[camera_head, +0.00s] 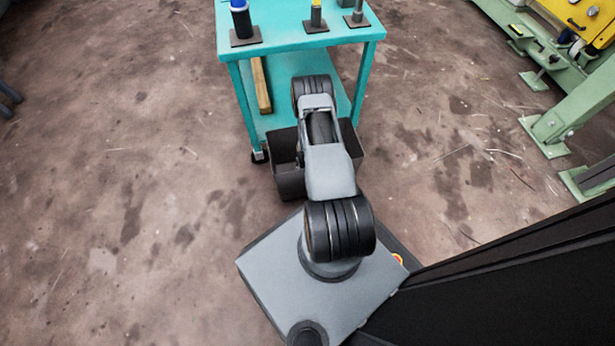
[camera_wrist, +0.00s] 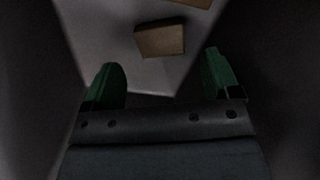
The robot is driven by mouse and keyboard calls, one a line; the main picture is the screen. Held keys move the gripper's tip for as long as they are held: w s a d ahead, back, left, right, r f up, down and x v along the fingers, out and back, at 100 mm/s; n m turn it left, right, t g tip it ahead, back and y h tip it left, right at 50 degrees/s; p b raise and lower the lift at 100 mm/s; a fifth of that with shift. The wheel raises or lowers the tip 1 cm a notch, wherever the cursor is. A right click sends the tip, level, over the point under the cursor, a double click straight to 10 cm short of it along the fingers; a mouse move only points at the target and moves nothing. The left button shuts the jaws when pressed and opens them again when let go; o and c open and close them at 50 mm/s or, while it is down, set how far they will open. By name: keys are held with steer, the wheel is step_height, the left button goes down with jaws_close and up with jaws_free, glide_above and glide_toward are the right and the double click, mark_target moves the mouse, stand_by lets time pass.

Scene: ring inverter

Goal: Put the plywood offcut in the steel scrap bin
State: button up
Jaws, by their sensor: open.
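A flat brown wooden piece, which looks like the plywood offcut (camera_wrist: 160,38), lies on a pale grey surface in the dim wrist view. My gripper (camera_wrist: 159,72) is open, with its two green fingertips apart and nothing between them. The offcut lies beyond the fingertips, above the gap between them in the picture. In the head view my arm hides the gripper and I cannot make out the offcut. A dark grey open box, which looks like the steel scrap bin (camera_head: 291,183), stands on the floor below my arm, partly hidden by it.
A teal cart (camera_head: 300,38) stands just behind the box, with several upright tools on top. A long wooden bar (camera_head: 262,85) lies on its lower shelf. Another wooden piece (camera_wrist: 190,3) shows at the wrist view's top edge. Green machinery (camera_head: 570,120) stands right.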

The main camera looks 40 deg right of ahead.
steer(key=w+a+r+m+t+p, duration=0.1)
steer(key=w+a+r+m, duration=0.25)
steer(key=r, duration=1.35)
steer(key=w+a+r+m+p, duration=0.2)
steer(key=w+a+r+m, duration=0.15)
steer(key=r, duration=1.35)
steer(key=s+a+r+m, duration=0.5)
steer(key=s+a+r, duration=0.1)
steer(key=r, duration=0.3)
steer(key=s+a+r+m+t, duration=0.1)
steer(key=s+a+r+m, duration=0.4)
steer(key=s+r, duration=0.4)
steer(key=shift+s+a+r+m+t, duration=0.2)
steer(key=shift+a+r+m+t, duration=0.1)
steer(key=shift+a+r, duration=0.5)
steer(key=w+p+v, duration=0.2)
steer(key=p+v, duration=0.9)
steer(key=v, duration=0.1)
steer(key=w+r+p+v, duration=0.1)
steer(key=w+p+v, duration=0.2)
steer(key=p+v, duration=0.9)
steer(key=w+r+p+v, duration=0.1)
steer(key=w+p+v, duration=0.2)
steer(key=p+v, duration=0.9)
steer(key=shift+s+a+t, duration=0.15)
steer(key=shift+a+t, duration=0.05)
steer(key=shift+t, duration=0.2)
